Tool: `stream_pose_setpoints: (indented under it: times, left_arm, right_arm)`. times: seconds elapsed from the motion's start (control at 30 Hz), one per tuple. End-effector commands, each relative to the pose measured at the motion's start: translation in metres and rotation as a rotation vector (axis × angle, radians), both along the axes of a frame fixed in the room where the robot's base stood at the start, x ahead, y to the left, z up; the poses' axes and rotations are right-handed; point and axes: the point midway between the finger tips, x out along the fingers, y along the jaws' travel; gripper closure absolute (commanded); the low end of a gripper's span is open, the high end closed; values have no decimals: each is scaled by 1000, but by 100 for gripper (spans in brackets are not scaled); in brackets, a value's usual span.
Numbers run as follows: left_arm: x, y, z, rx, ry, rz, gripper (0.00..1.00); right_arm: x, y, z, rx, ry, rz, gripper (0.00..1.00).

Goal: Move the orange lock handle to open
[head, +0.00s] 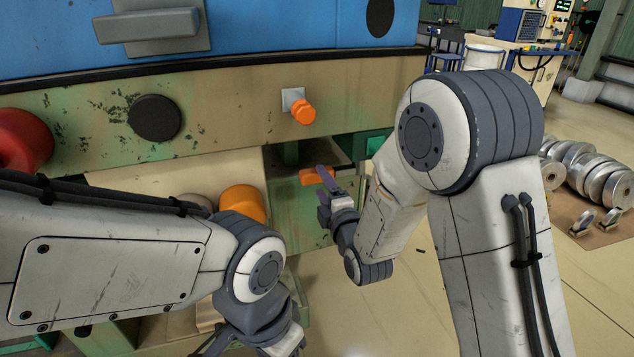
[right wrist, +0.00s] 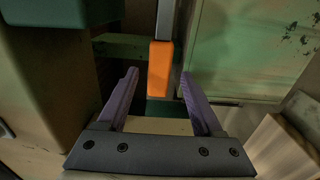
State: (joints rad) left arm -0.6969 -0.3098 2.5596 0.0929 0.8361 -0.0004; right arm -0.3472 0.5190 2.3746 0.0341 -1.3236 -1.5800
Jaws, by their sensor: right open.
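An orange lock handle (head: 310,177) shows in the head view in the recess under the machine's front beam. In the right wrist view the orange handle (right wrist: 159,70) is a block on the end of a grey bar. My right gripper (head: 323,190) is open at the handle. In the right wrist view its purple fingers lie to either side of the handle in the picture; I cannot tell whether they touch it. My left gripper (head: 228,340) is at the bottom edge of the head view, mostly hidden behind its wrist and cut off.
An orange knob (head: 303,112) on a grey plate sits on the beam above the handle. A red round part (head: 22,140) is at far left, and an orange rounded object (head: 243,203) lies in the bay.

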Motion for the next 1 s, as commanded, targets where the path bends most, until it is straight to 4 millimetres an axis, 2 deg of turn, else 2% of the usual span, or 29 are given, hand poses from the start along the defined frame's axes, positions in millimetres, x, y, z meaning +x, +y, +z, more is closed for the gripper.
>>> stream_pose_setpoints:
  times: [0.1,0.3,0.63,0.67,0.8,0.83,1.0]
  left_arm:
    - [0,0,2,0,0,0,50]
    - [0,0,2,0,0,0,50]
    - [0,0,2,0,0,0,50]
    - [0,0,2,0,0,0,50]
    - [0,0,2,0,0,0,50]
    - [0,0,2,0,0,0,50]
    - [0,0,2,0,0,0,50]
  right_arm:
    - [20,6,1,0,-1,0,32]
    - [39,13,1,0,0,0,32]
    - [42,14,0,1,1,0,32]
    - [42,14,0,1,1,0,36]
    - [42,14,0,1,1,0,90]
    - [42,14,0,1,1,0,100]
    - [42,14,0,1,1,0,100]
